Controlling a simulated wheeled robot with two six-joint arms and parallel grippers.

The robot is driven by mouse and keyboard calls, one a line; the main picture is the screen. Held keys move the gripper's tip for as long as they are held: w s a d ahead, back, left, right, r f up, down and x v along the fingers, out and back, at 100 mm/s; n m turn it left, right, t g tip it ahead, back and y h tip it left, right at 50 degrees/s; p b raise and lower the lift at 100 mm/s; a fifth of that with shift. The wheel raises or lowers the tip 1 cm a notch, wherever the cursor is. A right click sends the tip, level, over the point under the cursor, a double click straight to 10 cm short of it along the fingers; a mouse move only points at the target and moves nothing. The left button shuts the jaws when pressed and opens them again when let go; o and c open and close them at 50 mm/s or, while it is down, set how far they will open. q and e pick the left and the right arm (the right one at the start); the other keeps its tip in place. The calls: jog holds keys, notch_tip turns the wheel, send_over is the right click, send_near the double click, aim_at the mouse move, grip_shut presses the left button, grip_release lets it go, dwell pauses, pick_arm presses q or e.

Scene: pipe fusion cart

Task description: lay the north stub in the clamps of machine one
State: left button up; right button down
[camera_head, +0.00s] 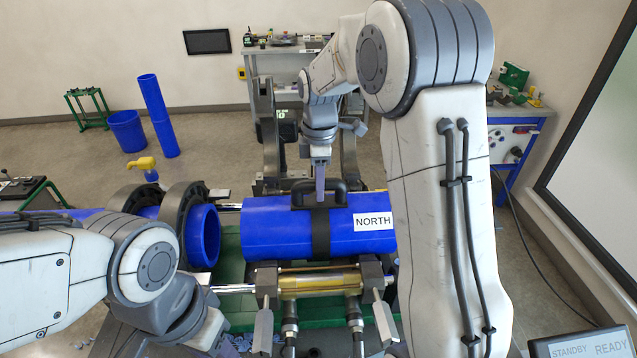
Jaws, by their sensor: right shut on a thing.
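The north stub (275,228) is a thick blue pipe lying level, with a white NORTH label and a black strap with a handle (301,197) on top. My right gripper (320,188) points down from above and is shut on the handle. The stub lies across the right side of machine one, between raised dark clamp halves (267,125) behind it and metal clamp parts (264,285) in front. The stub hides the lower clamp seats, so I cannot tell whether it touches them. My left arm comes in low at the left; its fingertips are out of view.
Dark ring clamps (172,220) at the left surround another blue pipe (205,236), its open end facing the stub across a gap. Behind stand a blue bin (127,131), an upright blue pipe (158,115) and a shelf (280,68). A blue bench (515,115) stands right.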

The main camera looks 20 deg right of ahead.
jog(key=shift+f, duration=0.45)
jog(key=c, duration=0.5)
grip_release()
jog(key=shift+f+b, duration=0.15)
jog(key=shift+b, duration=0.15)
jog(key=shift+r, duration=0.4)
notch_tip(320, 180, up, 10)
jog(key=shift+w+b, duration=0.1)
jog(key=shift+b, duration=0.65)
